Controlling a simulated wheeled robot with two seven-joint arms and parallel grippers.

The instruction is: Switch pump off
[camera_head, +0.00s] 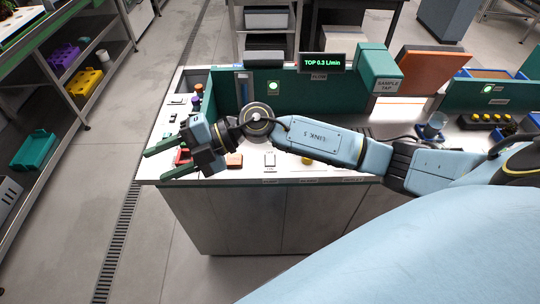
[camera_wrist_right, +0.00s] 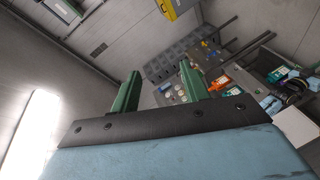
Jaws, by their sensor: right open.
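My right gripper (camera_head: 150,165) is over the left end of the white-topped bench (camera_head: 335,165), its two green fingers apart, pointing left past the bench edge and empty. It also shows in the wrist view (camera_wrist_right: 160,68), with nothing between the fingers. A red part (camera_head: 183,156) on the bench is partly hidden behind the gripper. Small controls, with an orange knob (camera_head: 198,88) and a purple one (camera_head: 196,100), stand behind it. Which one is the pump switch I cannot tell. A display (camera_head: 322,63) reads "TOP 0.3 L/min", and a lamp (camera_head: 273,87) glows green. My left gripper is not in view.
A green box marked "SAMPLE TAP" (camera_head: 388,87) and an orange-brown block (camera_head: 432,70) stand behind the bench. A cup (camera_head: 433,126) sits at the right. Shelves with crates (camera_head: 36,150) line the left. The floor between is clear.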

